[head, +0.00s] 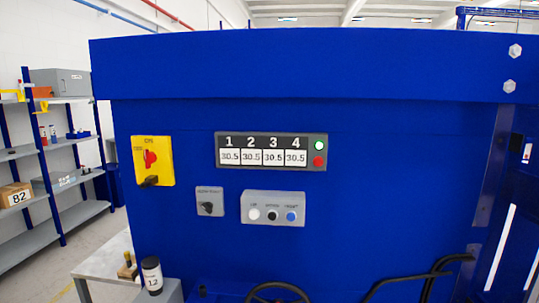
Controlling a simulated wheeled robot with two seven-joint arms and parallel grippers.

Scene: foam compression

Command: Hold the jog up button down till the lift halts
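A grey button box (273,200) is mounted on the front of the blue machine. It carries a white button (254,214) at left, a black button (272,215) in the middle and a blue button (291,216) at right. The small labels above them are hard to read; the left one seems to say UP. A display panel (271,136) above has columns 1, 2, 3 and 4, each reading 30.5. A green lamp (319,146) and a red lamp (319,161) sit at its right end. Neither of my grippers is in view, and nothing touches the buttons.
A yellow plate with a red rotary switch (151,158) and a grey selector box (209,202) are left of the buttons. Black hoses (428,277) and a dark curved part (279,287) are at the bottom. A table (105,262) and shelves (68,182) stand left.

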